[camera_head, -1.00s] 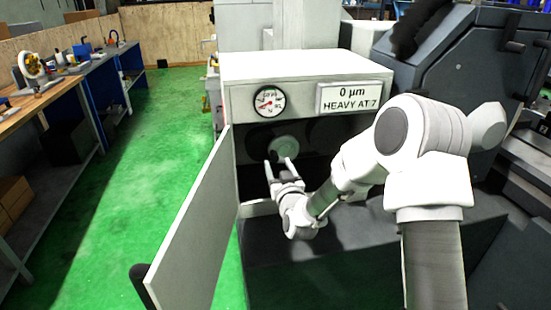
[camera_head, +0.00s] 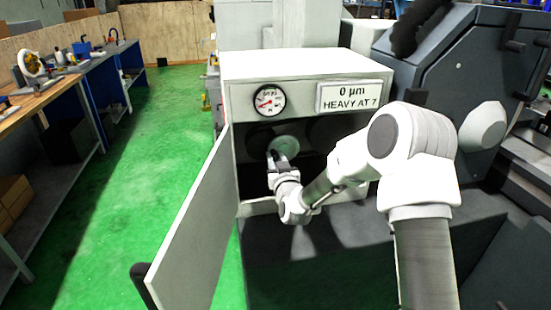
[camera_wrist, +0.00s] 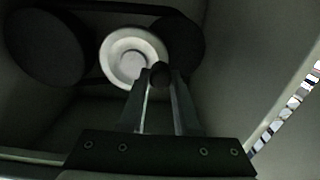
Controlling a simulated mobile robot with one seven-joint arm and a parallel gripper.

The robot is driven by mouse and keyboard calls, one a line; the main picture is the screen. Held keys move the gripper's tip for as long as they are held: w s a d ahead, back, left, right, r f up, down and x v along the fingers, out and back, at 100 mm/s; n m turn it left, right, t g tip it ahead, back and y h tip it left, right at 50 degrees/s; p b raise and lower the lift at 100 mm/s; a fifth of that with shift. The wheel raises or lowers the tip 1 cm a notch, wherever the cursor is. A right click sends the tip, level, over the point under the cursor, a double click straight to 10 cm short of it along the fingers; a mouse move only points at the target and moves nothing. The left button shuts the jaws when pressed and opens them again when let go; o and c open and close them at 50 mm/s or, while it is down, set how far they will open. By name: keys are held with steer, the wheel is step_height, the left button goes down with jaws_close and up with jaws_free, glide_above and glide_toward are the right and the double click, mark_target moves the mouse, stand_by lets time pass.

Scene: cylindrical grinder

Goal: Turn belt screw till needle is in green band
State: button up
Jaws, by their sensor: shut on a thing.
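The gauge (camera_head: 270,100) is a round white dial in a dark rim on the cabinet front. Red marks show on its left side, but the needle and a green band are too small to read surely. In the wrist view a small dark round knob (camera_wrist: 160,73), which looks like the belt screw, sits in front of a pale pulley (camera_wrist: 112,55). My gripper (camera_wrist: 160,80) is shut on this knob, with a fingertip on either side. In the head view my gripper (camera_head: 278,158) reaches into the open cabinet and hides the screw. The pulley (camera_head: 287,145) shows just behind it.
The cabinet door (camera_head: 190,235) stands open at the left of my arm. A sign (camera_head: 352,96) reads "0 µm HEAVY AT 7". Dark pulleys (camera_wrist: 45,48) flank the pale one. The cabinet walls are close around my gripper. Green floor at the left is clear.

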jaws_close()
steer(key=shift+m+b, duration=0.3)
steer(key=shift+b, duration=0.2)
steer(key=m+b, duration=0.2)
steer(key=b, duration=0.1)
steer(key=shift+d+r+m, duration=0.15)
steer(key=shift+r+m, duration=0.15)
steer(key=shift+r, duration=0.1)
steer(key=shift+w+d+r+m+b, duration=0.15)
steer(key=shift+r+m+b, duration=0.1)
steer(key=shift+m+b, duration=0.45)
steer(key=shift+s+d+r+m+b, duration=0.1)
steer(key=shift+r+m+b, duration=0.15)
steer(key=shift+m+b, duration=0.45)
steer(key=shift+w+d+r+m+b, duration=0.2)
steer(key=shift+m+b, duration=0.3)
steer(key=shift+m, duration=0.4)
steer(key=shift+s+r, duration=0.1)
steer(key=o, duration=0.9)
jaws_free()
